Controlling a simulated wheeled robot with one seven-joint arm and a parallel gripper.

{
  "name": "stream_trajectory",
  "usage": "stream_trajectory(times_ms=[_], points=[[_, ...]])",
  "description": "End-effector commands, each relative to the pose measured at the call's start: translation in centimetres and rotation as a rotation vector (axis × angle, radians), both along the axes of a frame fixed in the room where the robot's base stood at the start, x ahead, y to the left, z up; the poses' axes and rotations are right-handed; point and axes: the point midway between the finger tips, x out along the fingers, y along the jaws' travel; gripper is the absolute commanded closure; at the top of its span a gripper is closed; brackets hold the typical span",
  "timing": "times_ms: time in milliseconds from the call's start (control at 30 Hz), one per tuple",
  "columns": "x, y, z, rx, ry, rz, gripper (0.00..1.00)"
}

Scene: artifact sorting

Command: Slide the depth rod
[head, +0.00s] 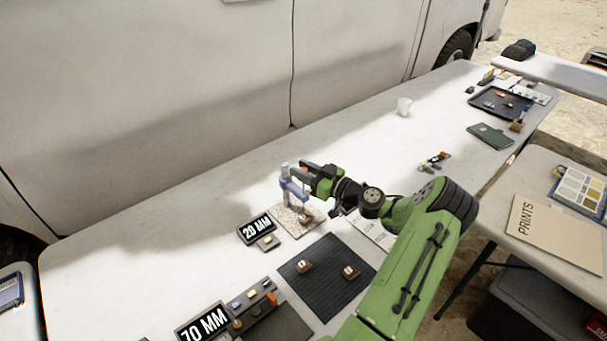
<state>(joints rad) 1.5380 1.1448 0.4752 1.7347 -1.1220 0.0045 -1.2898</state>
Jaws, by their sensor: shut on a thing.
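A depth gauge stands on a speckled stone base (282,213) on the long white table. It has a pale upright post (285,184) and a blue arm (296,190) reaching to the right. A small brown artifact (304,218) sits on the base under the arm. My green and black gripper (304,175) is at the right of the gauge, just above the blue arm. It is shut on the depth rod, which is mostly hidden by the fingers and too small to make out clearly. A display (257,228) in front of the base reads 20 MM.
A dark ribbed mat (325,262) holds two brown artifacts marked with white. A second display (203,323) reads 70 MM, beside a panel with small parts. The table left of the gauge is clear.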

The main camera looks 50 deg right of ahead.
Motion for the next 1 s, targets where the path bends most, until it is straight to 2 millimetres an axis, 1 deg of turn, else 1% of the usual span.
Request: stream_trajectory(times_ms=[33, 100, 333, 367, 400, 467, 500, 733, 800, 867, 967, 1000], points=[[0.0, 0.0, 1.2, -0.006, -0.004, -0.001, 1.0], [0.0, 0.0, 1.8, -0.005, -0.004, -0.001, 1.0], [0.0, 0.0, 1.7, -0.001, -0.003, -0.001, 1.0], [0.0, 0.0, 1.7, -0.001, -0.002, 0.0, 0.67], [0.0, 0.0, 1.6, 0.0, -0.002, -0.001, 0.61], [0.0, 0.0, 1.6, -0.001, -0.002, -0.001, 0.52], [0.0, 0.0, 1.6, -0.001, -0.002, -0.001, 0.5], [0.0, 0.0, 1.6, -0.001, -0.002, -0.001, 0.5], [-0.4, -0.1, 1.6, -0.001, -0.001, -0.002, 0.5], [-1.3, -0.2, 1.6, -0.001, 0.001, -0.003, 0.5], [-3.7, -0.6, 1.6, 0.0, 0.001, -0.006, 0.5], [-4.8, -0.7, 1.6, 0.0, 0.001, -0.007, 0.5]])
